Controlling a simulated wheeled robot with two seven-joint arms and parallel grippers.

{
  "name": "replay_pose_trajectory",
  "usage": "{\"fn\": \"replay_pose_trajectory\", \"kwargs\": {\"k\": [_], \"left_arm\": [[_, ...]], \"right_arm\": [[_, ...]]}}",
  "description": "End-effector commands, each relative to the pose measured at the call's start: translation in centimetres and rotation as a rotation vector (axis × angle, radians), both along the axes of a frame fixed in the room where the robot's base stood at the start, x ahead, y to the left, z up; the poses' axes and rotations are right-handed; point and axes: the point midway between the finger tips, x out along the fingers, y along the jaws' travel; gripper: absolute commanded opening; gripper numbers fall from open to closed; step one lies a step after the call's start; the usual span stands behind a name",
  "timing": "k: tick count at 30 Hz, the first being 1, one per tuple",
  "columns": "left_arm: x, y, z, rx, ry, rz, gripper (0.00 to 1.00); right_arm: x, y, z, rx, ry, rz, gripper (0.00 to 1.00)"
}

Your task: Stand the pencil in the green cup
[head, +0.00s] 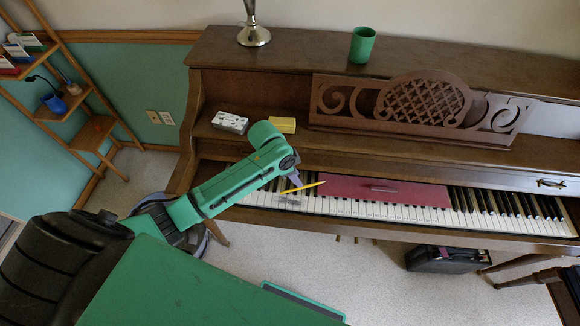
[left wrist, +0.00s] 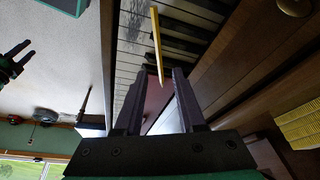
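The yellow pencil (head: 306,187) is at the left part of the piano keyboard. In the left wrist view the pencil (left wrist: 157,45) extends over the keys, one end between my fingers. My left gripper (head: 294,187) is at the pencil; in the left wrist view its fingers (left wrist: 160,72) stand apart, with a gap on each side of the pencil. Whether the pencil touches the keys is unclear. The green cup (head: 362,45) stands upright on the piano top. My right gripper (left wrist: 22,57) appears small at the left edge of the left wrist view, its two dark fingers apart.
A red board (head: 400,192) lies over the middle keys. A white box (head: 230,122) and a yellow block (head: 282,125) sit on the ledge left of the carved music rest (head: 420,103). A metal stand (head: 253,35) is left of the cup. The piano top between them is clear.

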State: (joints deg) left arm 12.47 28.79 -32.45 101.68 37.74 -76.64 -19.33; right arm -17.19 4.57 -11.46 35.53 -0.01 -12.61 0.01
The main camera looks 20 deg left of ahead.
Motion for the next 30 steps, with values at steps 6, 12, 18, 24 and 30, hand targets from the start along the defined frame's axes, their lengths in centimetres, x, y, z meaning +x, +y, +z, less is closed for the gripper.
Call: {"fn": "replay_pose_trajectory", "kwargs": {"k": [6,12,18,24,30], "left_arm": [[-1.2,1.6,5.3,0.002,-0.002,-0.001,0.39],[-1.6,2.0,6.8,0.001,0.002,0.0,0.39],[-1.6,2.0,6.8,0.0,0.001,0.0,0.39],[-1.5,2.0,6.8,0.0,0.001,0.0,0.39],[-3.5,0.7,6.0,-0.025,-0.001,0.062,0.39]], "right_arm": [[0.0,0.0,0.2,0.0,0.0,0.0,0.5],[0.0,0.0,0.2,0.0,0.0,0.0,0.5],[0.0,0.0,0.2,0.0,0.0,0.0,0.5],[0.0,0.0,0.2,0.0,0.0,0.0,0.5],[0.0,0.0,0.2,0.0,0.0,0.0,0.5]]}}
